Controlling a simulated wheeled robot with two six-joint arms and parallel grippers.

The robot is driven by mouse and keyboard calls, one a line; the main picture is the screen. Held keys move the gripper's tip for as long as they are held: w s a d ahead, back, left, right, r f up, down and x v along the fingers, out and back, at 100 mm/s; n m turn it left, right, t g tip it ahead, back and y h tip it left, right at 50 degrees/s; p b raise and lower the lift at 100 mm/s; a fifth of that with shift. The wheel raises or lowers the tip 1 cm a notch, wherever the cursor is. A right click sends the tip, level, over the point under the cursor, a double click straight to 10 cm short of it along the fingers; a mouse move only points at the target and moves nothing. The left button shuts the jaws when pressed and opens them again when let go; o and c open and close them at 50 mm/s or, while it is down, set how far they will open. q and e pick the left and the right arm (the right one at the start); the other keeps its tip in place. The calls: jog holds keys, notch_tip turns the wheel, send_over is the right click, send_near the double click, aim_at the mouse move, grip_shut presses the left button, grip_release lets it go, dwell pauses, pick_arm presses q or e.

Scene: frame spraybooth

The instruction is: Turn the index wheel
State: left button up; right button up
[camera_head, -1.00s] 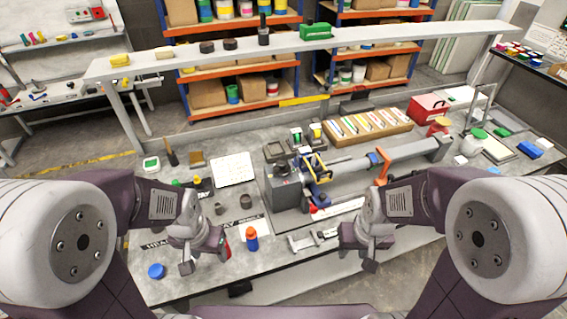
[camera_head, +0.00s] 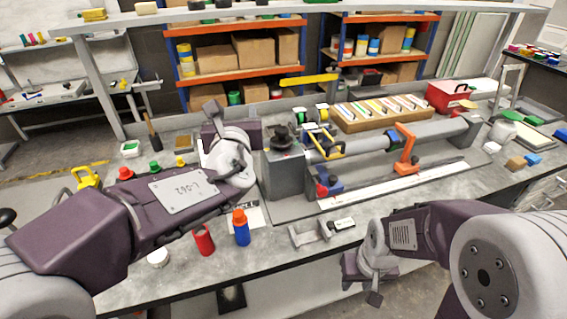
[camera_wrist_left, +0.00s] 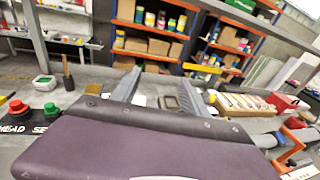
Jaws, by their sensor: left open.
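A grey headstock box (camera_head: 285,172) stands mid-bench with a dark round knob (camera_head: 283,138) on its top; this looks like the index wheel, but I cannot be sure. A long grey tube (camera_head: 425,133) runs right from the headstock. My left gripper (camera_head: 212,108) is just left of the headstock, pointing away over the bench and apart from the knob. In the left wrist view its two fingers (camera_wrist_left: 160,90) are spread, with nothing between them. My right gripper (camera_head: 370,285) hangs low in front of the bench, empty as far as visible; its opening is unclear.
A red bottle (camera_head: 203,240) and a blue bottle with an orange cap (camera_head: 241,228) stand near the front edge. An orange clamp (camera_head: 404,148) sits at the tube. A wooden tray of coloured strips (camera_head: 382,112) lies behind it. A raised shelf (camera_head: 300,10) spans the back.

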aim_at(281, 134)
pick_arm(q)
jog(key=s+d+f+m+h+b, duration=0.1)
jog(key=d+f+b, duration=0.1)
jog(key=d, duration=0.1)
jog(key=s+d+f+m+h+b, duration=0.1)
jog(key=d+f+b, duration=0.1)
jog(key=d, duration=0.1)
jog(key=s+d+f+m+t+h+b, duration=0.1)
jog(key=d+f+h+b, duration=0.1)
jog(key=d, duration=0.1)
jog(key=shift+d+f+b, duration=0.1)
jog(key=shift+f+b, duration=0.1)
jog(key=shift+b, duration=0.15)
jog(key=shift+d, duration=0.1)
jog(key=shift+w+r, duration=0.1)
jog(key=shift+r, duration=0.05)
pick_arm(e)
notch_tip(281, 134, down, 10)
pick_arm(q)
jog(key=w, duration=0.6)
jog(key=w+d, duration=0.1)
jog(key=w, duration=0.1)
jog(key=shift+w+p, duration=0.3)
jog(key=shift+w, duration=0.1)
jog(key=shift+c, duration=0.3)
